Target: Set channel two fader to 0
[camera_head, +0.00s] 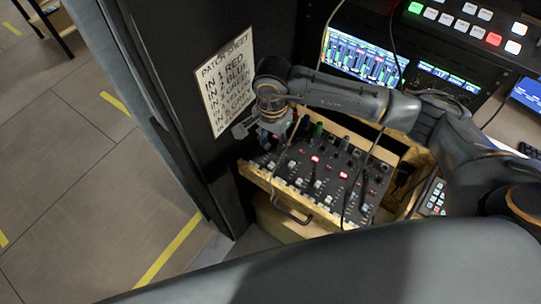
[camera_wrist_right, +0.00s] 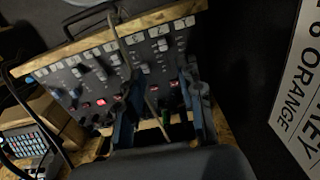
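The black mixer panel (camera_head: 330,166) sits in a wooden drawer-like frame, with rows of knobs, two lit red buttons and fader caps (camera_head: 317,184) near its front. It also shows in the right wrist view (camera_wrist_right: 88,92), with pale labels along its wooden front edge. I cannot read which fader is channel two, nor its setting. My right gripper (camera_head: 270,143) is over the mixer's left end. In the right wrist view its two fingers (camera_wrist_right: 160,108) stand apart, with panel between them; I see nothing held. They hide part of the panel. My left gripper is out of view.
A dark wall with a paper patch sheet (camera_head: 228,82) stands close left of my right gripper. A lit screen (camera_head: 362,58) and a button console (camera_head: 470,22) are behind. Cables hang across the mixer. Open floor lies at far left.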

